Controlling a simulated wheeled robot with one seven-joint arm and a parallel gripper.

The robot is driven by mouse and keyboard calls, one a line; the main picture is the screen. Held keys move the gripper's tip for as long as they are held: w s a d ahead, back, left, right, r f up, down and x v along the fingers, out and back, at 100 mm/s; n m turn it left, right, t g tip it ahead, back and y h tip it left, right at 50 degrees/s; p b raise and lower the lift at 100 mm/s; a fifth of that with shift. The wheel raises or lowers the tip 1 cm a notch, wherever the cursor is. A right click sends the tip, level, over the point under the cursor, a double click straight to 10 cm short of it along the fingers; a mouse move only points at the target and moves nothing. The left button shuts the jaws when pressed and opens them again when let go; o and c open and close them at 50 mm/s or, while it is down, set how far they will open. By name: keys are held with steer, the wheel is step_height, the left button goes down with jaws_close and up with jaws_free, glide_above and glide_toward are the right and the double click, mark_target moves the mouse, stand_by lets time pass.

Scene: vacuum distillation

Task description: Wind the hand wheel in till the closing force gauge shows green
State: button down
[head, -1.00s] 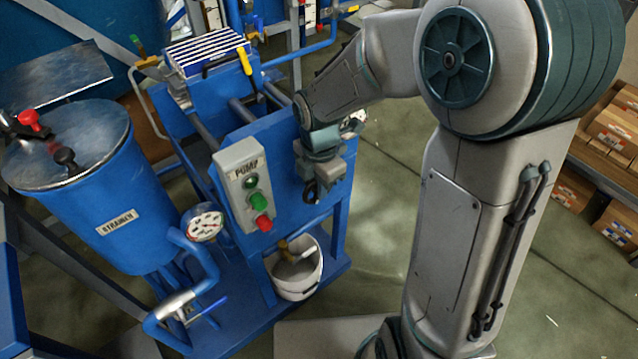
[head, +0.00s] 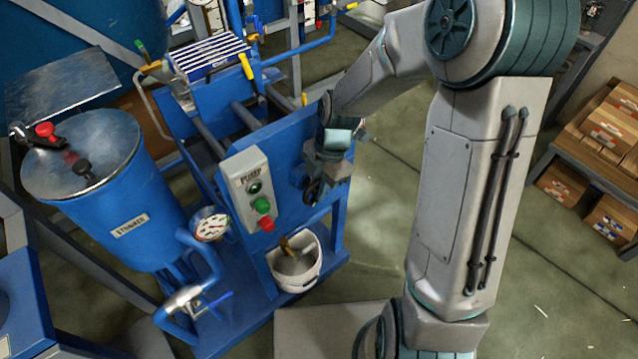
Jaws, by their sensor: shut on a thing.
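The hand wheel (head: 312,190) is a small dark wheel on the blue end plate of the filter press (head: 290,150), right of the pump box. It is mostly hidden behind my gripper (head: 318,182). My gripper is shut on the wheel's rim, with the wrist just above and to the right of it. The closing force gauge cannot be made out; my arm covers the area above the wheel. A white dial gauge (head: 211,225) with a red mark stands on the pipe by the strainer, a separate dial.
The grey pump box (head: 250,188) with green and red buttons sits close left of my gripper. A white bucket (head: 296,270) stands below. The blue strainer tank (head: 110,200) is at left. Shelves with boxes (head: 610,130) are at right. Floor between is clear.

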steer(key=c, duration=1.4)
jaws_free()
steer(key=shift+c, duration=0.2)
steer(key=shift+r, duration=0.1)
steer(key=p+v, duration=0.2)
steer(key=v, duration=1.1)
steer(key=shift+r, duration=0.35)
